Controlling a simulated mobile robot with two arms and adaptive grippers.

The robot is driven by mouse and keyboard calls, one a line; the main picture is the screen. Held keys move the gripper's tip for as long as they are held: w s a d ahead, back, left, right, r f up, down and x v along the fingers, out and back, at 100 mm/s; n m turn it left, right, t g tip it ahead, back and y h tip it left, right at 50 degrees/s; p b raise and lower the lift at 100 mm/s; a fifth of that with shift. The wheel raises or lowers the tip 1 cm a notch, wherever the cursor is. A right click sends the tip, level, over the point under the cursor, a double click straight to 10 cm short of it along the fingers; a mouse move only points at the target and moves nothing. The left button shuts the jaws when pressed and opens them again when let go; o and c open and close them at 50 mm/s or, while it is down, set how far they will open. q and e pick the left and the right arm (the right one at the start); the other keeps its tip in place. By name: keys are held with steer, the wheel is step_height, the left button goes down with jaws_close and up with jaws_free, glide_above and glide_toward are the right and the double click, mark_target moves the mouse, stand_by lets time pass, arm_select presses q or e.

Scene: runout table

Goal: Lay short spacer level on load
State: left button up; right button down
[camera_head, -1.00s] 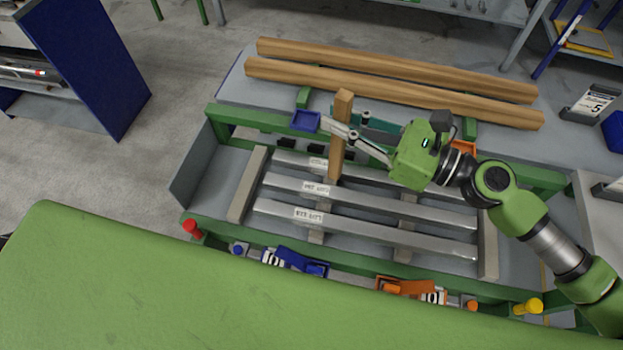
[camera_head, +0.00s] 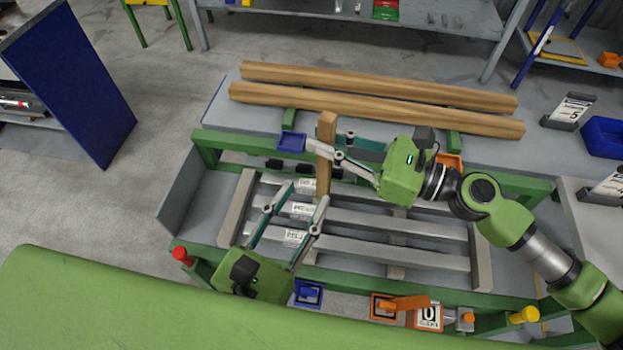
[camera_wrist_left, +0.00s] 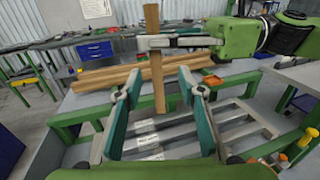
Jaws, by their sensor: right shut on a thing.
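The short wooden spacer (camera_head: 326,130) stands upright in the head view, gripped by my right gripper (camera_head: 327,147) near its upper part. The load is a set of parallel grey metal bars (camera_head: 380,219) with white labels, lying in the green-framed table. My left gripper (camera_head: 305,199) is open over the labelled ends of the bars, its fingers spread. In the left wrist view the spacer (camera_wrist_left: 157,85) hangs between and beyond the open left fingers. Whether the spacer's lower end touches the load is unclear.
Two long wooden beams (camera_head: 370,108) lie on the table's back shelf. A blue tray (camera_head: 292,142) and an orange one sit along the back rail.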

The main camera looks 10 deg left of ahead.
mark_target(325, 163)
arm_select(q)
steer(key=x, duration=1.2)
steer(key=shift+f, duration=0.15)
steer(key=shift+s, duration=0.1)
jaws_close()
arm_select(e)
steer(key=c, duration=1.9)
jaws_free()
steer(key=shift+d, duration=0.1)
